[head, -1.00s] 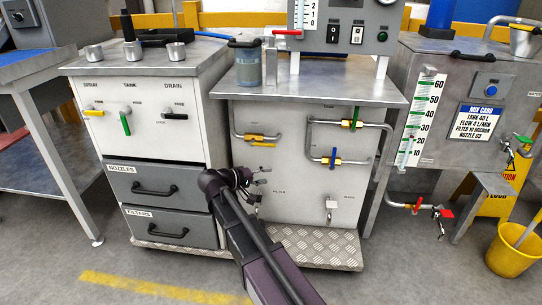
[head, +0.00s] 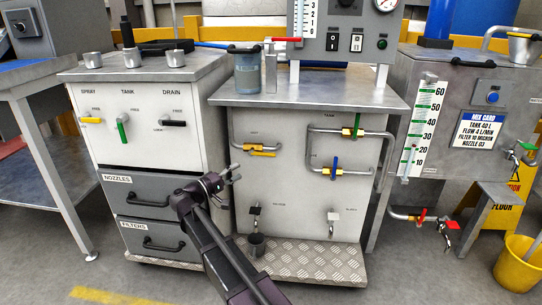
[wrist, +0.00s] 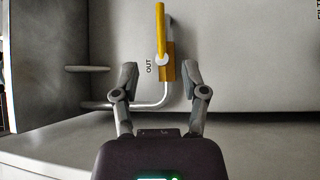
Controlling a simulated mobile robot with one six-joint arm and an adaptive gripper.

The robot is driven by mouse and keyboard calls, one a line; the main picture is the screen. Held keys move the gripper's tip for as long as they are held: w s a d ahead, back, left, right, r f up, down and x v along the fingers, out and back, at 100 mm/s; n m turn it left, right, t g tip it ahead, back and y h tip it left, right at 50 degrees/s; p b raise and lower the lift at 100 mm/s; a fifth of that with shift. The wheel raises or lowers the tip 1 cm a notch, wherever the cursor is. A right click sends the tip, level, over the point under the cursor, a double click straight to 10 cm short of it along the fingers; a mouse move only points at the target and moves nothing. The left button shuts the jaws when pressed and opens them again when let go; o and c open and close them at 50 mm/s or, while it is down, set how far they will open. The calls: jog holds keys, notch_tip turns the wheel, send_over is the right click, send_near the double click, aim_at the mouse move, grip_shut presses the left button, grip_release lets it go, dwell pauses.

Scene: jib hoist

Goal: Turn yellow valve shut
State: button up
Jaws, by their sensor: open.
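The yellow valve handle (head: 262,153) is on a pipe at the left of the grey panel in the head view. It lies level, along the pipe and its brass body. In the wrist view the yellow handle (wrist: 160,30) stands upright in the picture, parallel to the pipe, beside a sideways "OUT" label. My gripper (head: 232,173) is open and empty, below and left of the valve. In the wrist view its two fingertips (wrist: 160,74) are spread, with the handle and brass body showing between and beyond them. I see no contact with the valve.
A green-handled valve (head: 354,125) and a blue-handled valve (head: 335,165) sit on the pipe loop to the right. Another yellow handle (head: 91,120) is on the left cabinet under SPRAY. A worktop (head: 310,90) overhangs the panel. A dark cup (head: 257,245) stands on the tread-plate base.

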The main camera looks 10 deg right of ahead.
aim_at(269, 155)
jog(key=p+x, duration=0.2)
jog(key=x, duration=1.1)
jog(key=shift+w+d, duration=0.2)
jog(key=shift+d, duration=0.05)
